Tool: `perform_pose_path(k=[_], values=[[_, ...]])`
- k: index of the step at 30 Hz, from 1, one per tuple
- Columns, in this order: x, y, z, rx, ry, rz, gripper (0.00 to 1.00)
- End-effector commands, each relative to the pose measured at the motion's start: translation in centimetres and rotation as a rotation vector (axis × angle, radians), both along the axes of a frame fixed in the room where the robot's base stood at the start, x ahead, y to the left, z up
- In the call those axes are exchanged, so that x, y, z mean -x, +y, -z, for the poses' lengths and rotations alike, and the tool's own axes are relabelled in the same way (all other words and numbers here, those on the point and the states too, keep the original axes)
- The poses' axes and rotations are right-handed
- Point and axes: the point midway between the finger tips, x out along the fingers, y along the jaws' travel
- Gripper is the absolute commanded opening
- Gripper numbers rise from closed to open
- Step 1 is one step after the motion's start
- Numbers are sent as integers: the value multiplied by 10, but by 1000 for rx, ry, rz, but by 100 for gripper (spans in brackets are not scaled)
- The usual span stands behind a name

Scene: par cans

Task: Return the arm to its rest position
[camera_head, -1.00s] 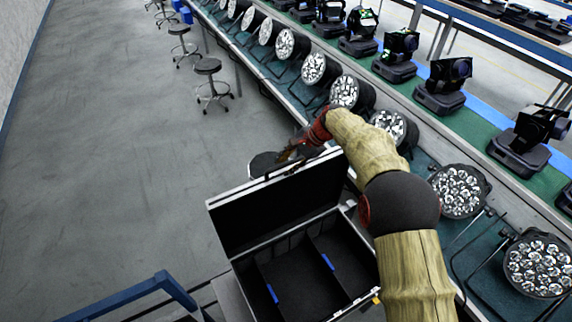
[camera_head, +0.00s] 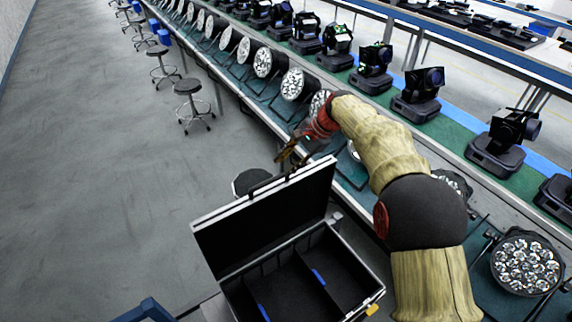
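My arm, in a tan sleeve with dark joints, reaches up from the lower right. My gripper (camera_head: 287,158) is at its far end, past a red wrist, above the raised lid of an open black flight case (camera_head: 265,218). The gripper is small and dark here, and I cannot tell whether its fingers are open or shut. I see nothing clearly held in it. The case has silver edges, a divider and blue tabs, and its compartments look empty.
A long bench (camera_head: 262,108) with a row of par cans (camera_head: 528,262) runs beside my arm. Moving-head lights (camera_head: 502,142) stand behind them. Stools (camera_head: 190,100) stand on the open floor at left. A blue rail (camera_head: 148,309) is at the bottom left.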

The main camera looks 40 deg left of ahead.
Motion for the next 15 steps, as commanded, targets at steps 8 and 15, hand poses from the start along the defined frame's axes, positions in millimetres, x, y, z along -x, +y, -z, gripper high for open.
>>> perform_pose_path(k=[8, 15], values=[[0, 0, 0, 0, 0, 0, 32], [-4, 0, 1, -18, -49, -60, 32]])
